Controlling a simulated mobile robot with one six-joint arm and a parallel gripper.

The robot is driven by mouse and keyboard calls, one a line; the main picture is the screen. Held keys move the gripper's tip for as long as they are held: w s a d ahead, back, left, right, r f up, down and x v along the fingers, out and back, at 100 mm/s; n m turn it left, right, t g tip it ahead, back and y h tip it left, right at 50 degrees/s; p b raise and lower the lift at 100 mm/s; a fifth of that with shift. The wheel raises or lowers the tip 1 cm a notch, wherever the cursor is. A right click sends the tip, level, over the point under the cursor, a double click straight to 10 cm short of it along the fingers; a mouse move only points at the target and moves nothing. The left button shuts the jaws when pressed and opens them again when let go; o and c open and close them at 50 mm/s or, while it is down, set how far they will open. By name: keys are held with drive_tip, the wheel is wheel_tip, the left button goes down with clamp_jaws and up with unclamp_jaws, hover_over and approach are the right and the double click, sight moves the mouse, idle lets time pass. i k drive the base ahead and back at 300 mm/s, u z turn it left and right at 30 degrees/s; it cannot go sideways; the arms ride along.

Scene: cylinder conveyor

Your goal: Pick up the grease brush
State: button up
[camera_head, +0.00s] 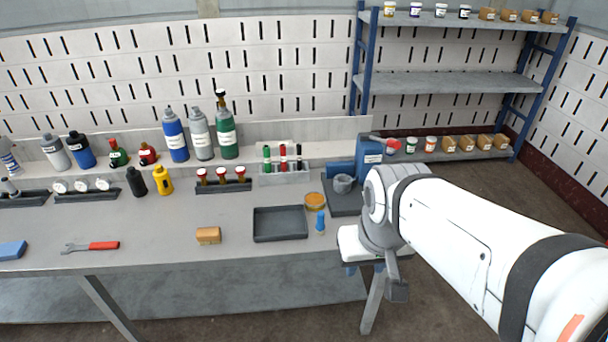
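A small item with a blue upper part and a paler lower end (320,222) stands or lies at the table's front right; it looks like the grease brush, but it is too small to be sure. A round orange-topped tin (315,201) is just behind it. My white arm reaches in from the right, its wrist to the right of the blue item and apart from it. My gripper (397,290) seems to be the grey end hanging by the table's right front corner. Its fingers cannot be made out, and nothing is seen held in it.
A dark empty tray (280,224) is left of the blue item, with a tan block (208,235) and a red-handled wrench (92,246) farther left. Bottles line the back. The front table strip is mostly free.

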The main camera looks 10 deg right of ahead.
sight(320, 226)
drive_tip(key=u, duration=2.4)
drive_tip(key=k, duration=0.75)
drive_tip(key=z, duration=1.8)
drive_tip(key=i, duration=1)
